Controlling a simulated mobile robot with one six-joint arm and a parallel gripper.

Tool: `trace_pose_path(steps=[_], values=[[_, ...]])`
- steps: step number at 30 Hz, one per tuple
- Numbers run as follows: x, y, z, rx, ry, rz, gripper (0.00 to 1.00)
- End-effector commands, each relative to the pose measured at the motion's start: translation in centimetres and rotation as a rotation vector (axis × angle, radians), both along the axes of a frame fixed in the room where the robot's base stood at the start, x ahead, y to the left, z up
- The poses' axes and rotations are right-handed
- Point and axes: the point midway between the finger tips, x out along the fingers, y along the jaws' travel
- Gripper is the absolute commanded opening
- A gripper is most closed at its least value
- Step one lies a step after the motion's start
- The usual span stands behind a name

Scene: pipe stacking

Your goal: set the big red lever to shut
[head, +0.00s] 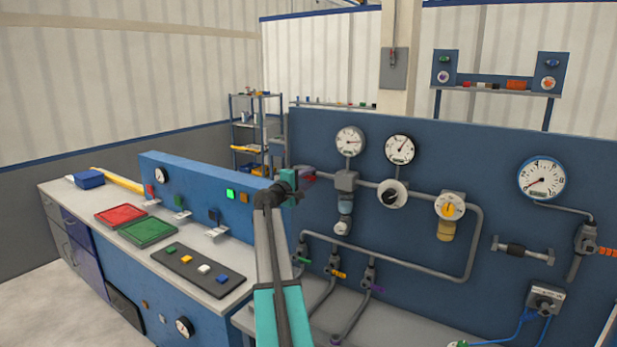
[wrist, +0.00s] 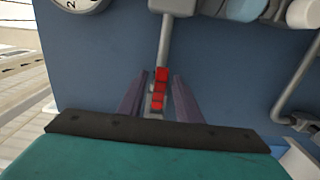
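The big red lever (wrist: 158,92) shows in the wrist view as red segments in line with a grey pipe. It lies between the two fingers of my gripper (wrist: 158,100), with a gap visible on each side. The fingers are open and do not appear shut on it. In the head view my gripper (head: 297,188) is at the left end of the blue panel's upper pipe. A small dark red part of the lever (head: 309,179) shows just beyond it. The rest is hidden behind my gripper, so the lever's exact angle cannot be told.
The blue panel (head: 420,270) carries gauges, grey pipes and a yellow-capped valve (head: 450,208) to the right. Small coloured valves (head: 335,268) stand below. A workbench (head: 75,205) with red and green trays is at left.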

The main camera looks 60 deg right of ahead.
Motion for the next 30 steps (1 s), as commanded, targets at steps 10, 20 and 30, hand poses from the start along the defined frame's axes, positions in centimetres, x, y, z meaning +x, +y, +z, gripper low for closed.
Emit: trace_pose_path(steps=[10,20,30], values=[[-0.03,-0.10,0.00,0.000,0.000,0.000,0.23],[-0.02,-0.08,0.01,0.000,0.000,0.000,0.00],[-0.01,-0.07,-0.24,-0.001,-0.017,0.000,0.00]])
